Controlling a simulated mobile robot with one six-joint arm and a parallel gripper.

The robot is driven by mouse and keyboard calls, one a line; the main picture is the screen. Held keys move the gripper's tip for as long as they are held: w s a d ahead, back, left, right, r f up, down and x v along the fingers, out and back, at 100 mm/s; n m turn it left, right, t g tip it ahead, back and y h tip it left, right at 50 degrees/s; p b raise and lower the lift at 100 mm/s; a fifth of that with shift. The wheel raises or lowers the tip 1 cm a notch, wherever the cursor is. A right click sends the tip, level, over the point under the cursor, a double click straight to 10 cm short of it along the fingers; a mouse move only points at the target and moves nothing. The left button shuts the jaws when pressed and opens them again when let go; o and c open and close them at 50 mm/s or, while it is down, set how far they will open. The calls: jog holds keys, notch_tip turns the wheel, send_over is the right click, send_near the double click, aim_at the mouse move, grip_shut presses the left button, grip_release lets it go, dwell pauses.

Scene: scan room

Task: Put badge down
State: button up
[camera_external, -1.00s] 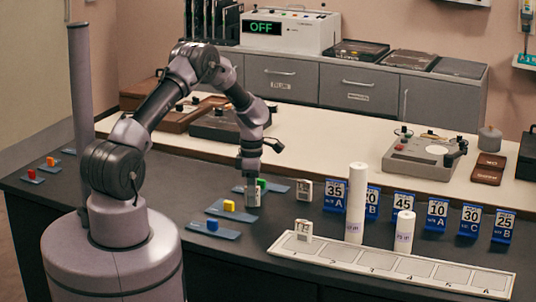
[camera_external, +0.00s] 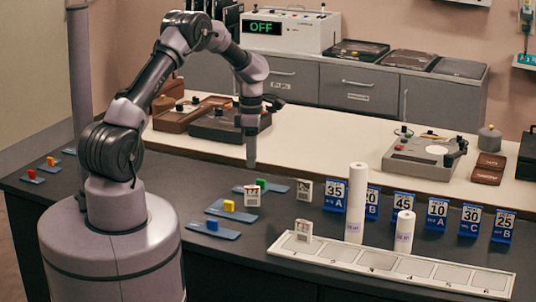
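A small white badge (camera_external: 252,196) with dark and reddish marks stands upright on the dark counter (camera_external: 150,190), close in front of the blue plate with the green block (camera_external: 262,184). My gripper (camera_external: 251,163) hangs pointing down above this badge, with a clear gap between them. Its fingers overlap from this side, so their opening cannot be seen; nothing shows below the tips. A second white badge (camera_external: 304,190) stands to the right. A third white badge (camera_external: 303,229) stands at the left end of the long pale numbered tray (camera_external: 390,274).
Blue plates with a yellow block (camera_external: 229,205) and a blue block (camera_external: 212,224) lie to the left of the tray. Blue number signs (camera_external: 437,214) line the right.

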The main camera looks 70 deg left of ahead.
jog(key=s+d+r+m+t+y, duration=0.1)
jog(key=s+d+r+m, duration=0.2)
jog(key=d+r+m, duration=0.7)
jog(key=s+d+r+m+t+y, duration=0.1)
jog(key=s+d+r+m+t, duration=0.15)
jog(key=d+r+m, duration=0.75)
jog(key=s+d+m+t+b, duration=0.1)
jog(key=s+d+m, duration=0.4)
jog(key=s+m, duration=0.2)
jog(key=s+d+f+m+t+b, duration=0.1)
jog(key=s+d+m+b, duration=0.1)
jog(key=s+d+m, duration=0.3)
jog(key=s+m, duration=0.2)
jog(key=m, duration=0.1)
jog(key=shift+s+d+m+b, duration=0.3)
jog(key=shift+m, duration=0.1)
jog(key=o, duration=0.7)
